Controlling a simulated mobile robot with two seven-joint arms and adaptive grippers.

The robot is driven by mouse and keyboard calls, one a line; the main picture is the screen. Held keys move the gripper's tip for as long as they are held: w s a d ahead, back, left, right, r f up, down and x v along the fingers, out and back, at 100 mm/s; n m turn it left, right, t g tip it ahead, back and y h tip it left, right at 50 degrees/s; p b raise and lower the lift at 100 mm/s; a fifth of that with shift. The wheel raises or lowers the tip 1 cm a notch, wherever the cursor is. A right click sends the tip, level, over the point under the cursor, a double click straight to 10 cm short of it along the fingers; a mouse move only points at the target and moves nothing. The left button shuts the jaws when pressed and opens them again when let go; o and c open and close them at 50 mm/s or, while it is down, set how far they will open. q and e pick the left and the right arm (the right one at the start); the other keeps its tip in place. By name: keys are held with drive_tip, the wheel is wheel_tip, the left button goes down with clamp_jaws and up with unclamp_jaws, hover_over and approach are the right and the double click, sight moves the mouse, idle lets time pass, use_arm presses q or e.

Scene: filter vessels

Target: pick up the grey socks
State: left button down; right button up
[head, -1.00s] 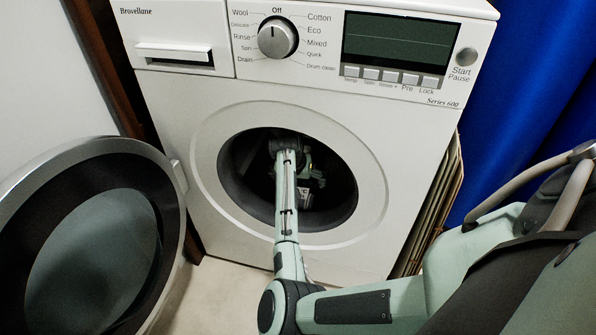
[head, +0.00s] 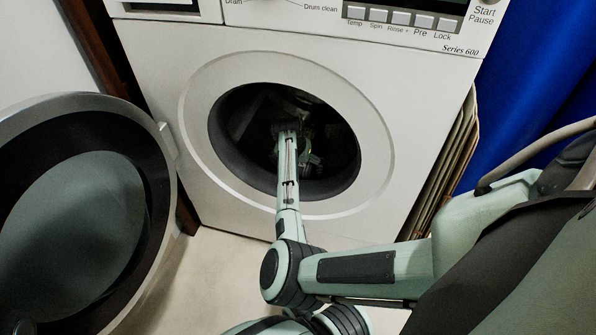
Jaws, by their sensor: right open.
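My right arm reaches through the round opening of a white washing machine (head: 415,160). My right gripper (head: 308,150) is inside the dark drum (head: 340,170), open, mostly hidden behind my own wrist and in shadow. I cannot make out the grey socks; the drum's inside is too dark, and my arm covers its middle. Some faint lighter streaks show in the upper part of the drum, but I cannot tell what they are. My left gripper is out of view.
The round machine door (head: 150,240) stands wide open at the left, its rim close to the opening. Flat folded boards (head: 445,170) lean at the machine's right side, before a blue curtain (head: 535,75). Pale floor (head: 215,270) lies in front.

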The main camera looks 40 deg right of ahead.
drive_tip(key=c, duration=1.2)
drive_tip(key=shift+r, duration=0.1)
drive_tip(key=shift+c, duration=0.2)
